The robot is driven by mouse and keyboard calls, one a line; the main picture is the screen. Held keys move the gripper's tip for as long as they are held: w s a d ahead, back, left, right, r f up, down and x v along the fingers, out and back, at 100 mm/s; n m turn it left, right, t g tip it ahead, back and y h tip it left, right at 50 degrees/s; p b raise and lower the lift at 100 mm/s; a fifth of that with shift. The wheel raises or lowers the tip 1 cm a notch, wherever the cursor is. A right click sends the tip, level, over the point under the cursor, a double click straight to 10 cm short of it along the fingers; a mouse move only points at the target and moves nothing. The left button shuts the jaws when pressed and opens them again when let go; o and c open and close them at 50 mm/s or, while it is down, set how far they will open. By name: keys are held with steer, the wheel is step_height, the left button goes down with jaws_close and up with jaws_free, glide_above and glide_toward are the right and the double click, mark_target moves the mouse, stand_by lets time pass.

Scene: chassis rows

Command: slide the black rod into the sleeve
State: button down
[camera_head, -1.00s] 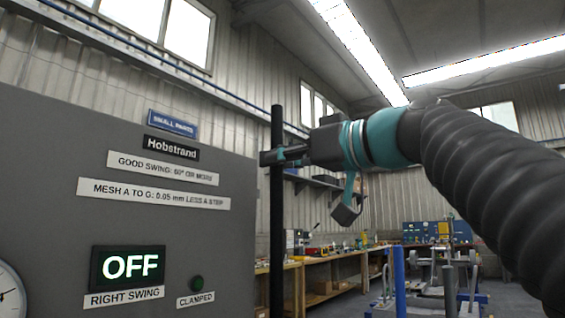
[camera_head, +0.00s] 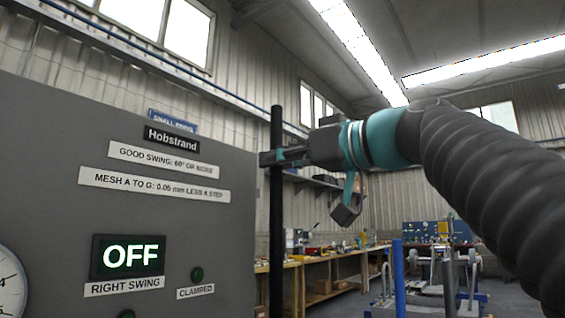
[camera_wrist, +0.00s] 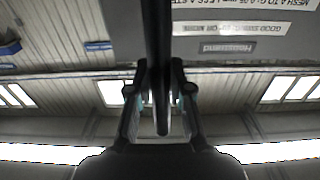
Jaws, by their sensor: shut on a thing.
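The black rod (camera_head: 277,220) stands upright in the head view, at the right edge of the grey panel. My gripper (camera_head: 275,157) is shut on it near its upper end, with a short length of rod above the jaws. In the wrist view my gripper (camera_wrist: 159,95) has one finger on each side of the rod (camera_wrist: 157,40), which runs down from the top edge of the picture. The rod's lower end is out of the head view. I cannot make out the sleeve in either view.
A grey panel (camera_head: 60,140) fills the left, with an OFF display (camera_head: 128,257), labels and a dark green lamp (camera_head: 197,274). A workbench (camera_head: 320,270) and a blue post (camera_head: 398,280) stand further back. The air right of the rod below my arm looks open.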

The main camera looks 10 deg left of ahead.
steer(key=shift+f+b, duration=3.25)
steer(key=c, duration=1)
jaws_free()
steer(key=shift+d, duration=0.1)
glide_toward(282, 201)
steer(key=shift+s+d, duration=0.45)
steer(key=shift+d, duration=0.15)
steer(key=shift+s+f, duration=0.1)
